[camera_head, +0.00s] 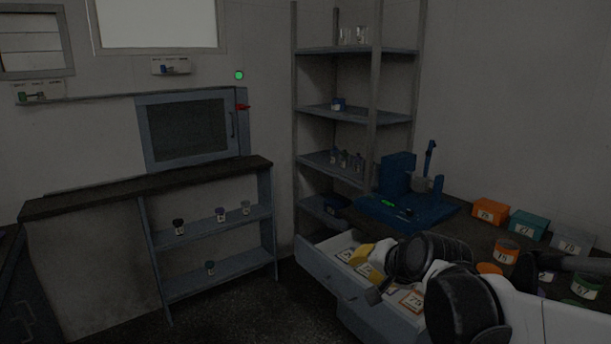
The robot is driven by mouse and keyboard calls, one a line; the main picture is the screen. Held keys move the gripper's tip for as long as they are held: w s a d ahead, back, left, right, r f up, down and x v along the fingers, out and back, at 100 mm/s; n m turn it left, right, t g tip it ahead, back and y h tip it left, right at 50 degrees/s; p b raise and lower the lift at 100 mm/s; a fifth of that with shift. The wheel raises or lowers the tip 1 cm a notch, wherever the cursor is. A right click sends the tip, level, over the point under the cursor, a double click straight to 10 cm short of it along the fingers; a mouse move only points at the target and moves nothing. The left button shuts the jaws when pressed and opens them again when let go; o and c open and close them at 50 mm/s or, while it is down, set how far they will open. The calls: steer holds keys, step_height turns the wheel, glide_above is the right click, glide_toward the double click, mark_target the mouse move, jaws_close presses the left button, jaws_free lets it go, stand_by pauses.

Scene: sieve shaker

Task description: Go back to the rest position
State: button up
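My white and black arm (465,305) fills the lower right, bent in front of the open drawer and the worktop. My gripper's fingertips cannot be made out clearly, and I cannot tell whether it holds anything. The open drawer (318,262) sticks out below the worktop. It holds a yellow item (361,254) and several labelled cards or boxes, partly hidden by my arm.
A blue device (397,174) stands on the worktop, with orange (490,211), teal (528,224) and grey (572,242) labelled boxes to its right. A tall shelf (345,110) stands behind. A cabinet (187,130) sits on the left counter. Floor shows between them.

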steer(key=s+d+f+n+g+h, duration=0.1)
steer(key=s+d+f+n, duration=0.1)
steer(key=s, duration=0.9)
steer(key=s+d+f+n+g+h, duration=0.1)
steer(key=s+d+f+n, duration=0.1)
steer(key=s, duration=1)
steer(key=shift+d+f+n+g+h, duration=0.4)
steer(key=shift+d+n, duration=0.45)
steer(key=shift+n, duration=0.35)
steer(key=shift+d, duration=0.1)
